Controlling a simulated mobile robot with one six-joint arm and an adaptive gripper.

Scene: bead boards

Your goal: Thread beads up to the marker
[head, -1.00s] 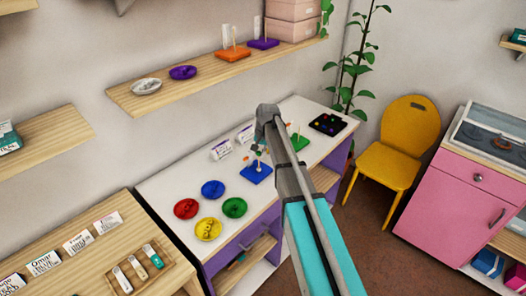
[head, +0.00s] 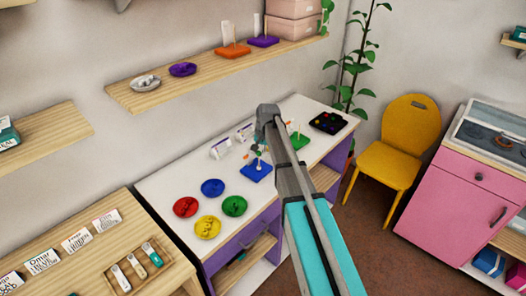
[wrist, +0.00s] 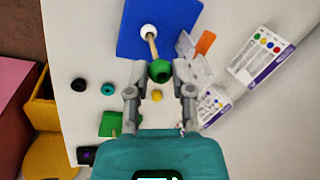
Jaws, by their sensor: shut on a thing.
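My gripper (wrist: 160,95) is shut on a green bead (wrist: 160,70), which sits between its fingertips. The blue board (wrist: 132,18) lies beyond the bead in the wrist view, with a pale peg (wrist: 153,46) rising from it. A white bead (wrist: 148,31) is around the peg near the board. The green bead is at the peg's near end; I cannot tell whether it is around the peg or just above it. The blue board (head: 256,173) also shows in the head view, partly behind my gripper. An orange piece (wrist: 205,42) stands beside the blue board.
Red (head: 186,207), blue (head: 213,188), yellow (head: 207,228) and green (head: 235,206) dishes stand left of the board. A green board (wrist: 110,123), a black bead (wrist: 79,86), a teal bead (wrist: 107,88) and a yellow bead (wrist: 157,96) are nearby. A dotted card (wrist: 262,55) stands close.

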